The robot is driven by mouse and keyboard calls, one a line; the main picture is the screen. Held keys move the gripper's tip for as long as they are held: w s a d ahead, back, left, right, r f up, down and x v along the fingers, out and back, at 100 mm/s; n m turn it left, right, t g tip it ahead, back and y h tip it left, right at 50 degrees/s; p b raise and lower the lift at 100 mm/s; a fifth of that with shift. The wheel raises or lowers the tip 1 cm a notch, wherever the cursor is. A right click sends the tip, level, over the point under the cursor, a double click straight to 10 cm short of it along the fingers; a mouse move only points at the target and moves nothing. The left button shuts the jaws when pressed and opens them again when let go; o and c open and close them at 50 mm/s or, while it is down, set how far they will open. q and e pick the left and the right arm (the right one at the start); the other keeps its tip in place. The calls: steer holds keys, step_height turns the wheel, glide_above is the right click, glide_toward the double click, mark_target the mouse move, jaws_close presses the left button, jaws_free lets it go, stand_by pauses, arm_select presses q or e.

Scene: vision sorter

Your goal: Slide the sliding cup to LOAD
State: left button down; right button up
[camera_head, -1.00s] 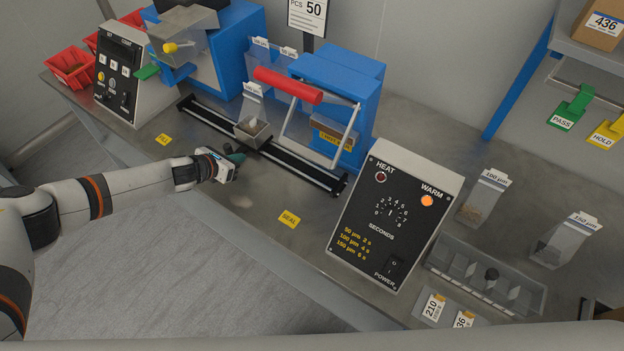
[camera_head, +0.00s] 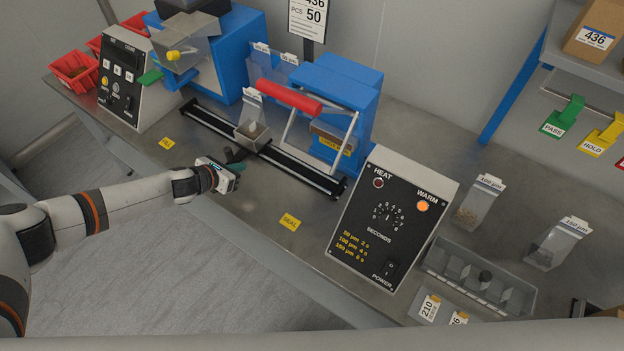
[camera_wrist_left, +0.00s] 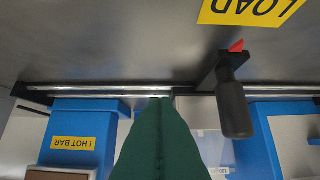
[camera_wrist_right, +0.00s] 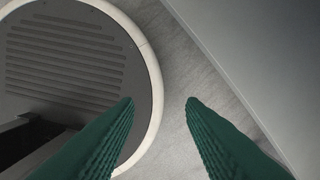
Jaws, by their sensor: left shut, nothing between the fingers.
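The sliding cup (camera_head: 252,134) is a grey cup on a dark twin rail (camera_head: 300,170), holding a clear bag. In the left wrist view its black handle (camera_wrist_left: 235,105) and red pointer (camera_wrist_left: 236,46) show near the yellow LOAD label (camera_wrist_left: 250,10). The LOAD label also shows in the head view (camera_head: 167,143). A yellow SEAL label (camera_head: 290,222) lies farther right. My left gripper (camera_head: 236,156) is shut and empty at the rail's front, close to the cup. In its wrist view the green fingers (camera_wrist_left: 160,125) are left of the handle, with a gap. My right gripper (camera_wrist_right: 160,103) is open and empty.
The blue hot-bar sealer with a red handle (camera_head: 289,97) stands behind the rail. The black timer box (camera_head: 392,215) stands right of it. A control box (camera_head: 122,85) stands at the left.

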arm_select(q)
steer(key=p+v, duration=0.3)
steer(key=v, duration=0.2)
steer(key=shift+s+r, duration=0.1)
stand_by(0.5)
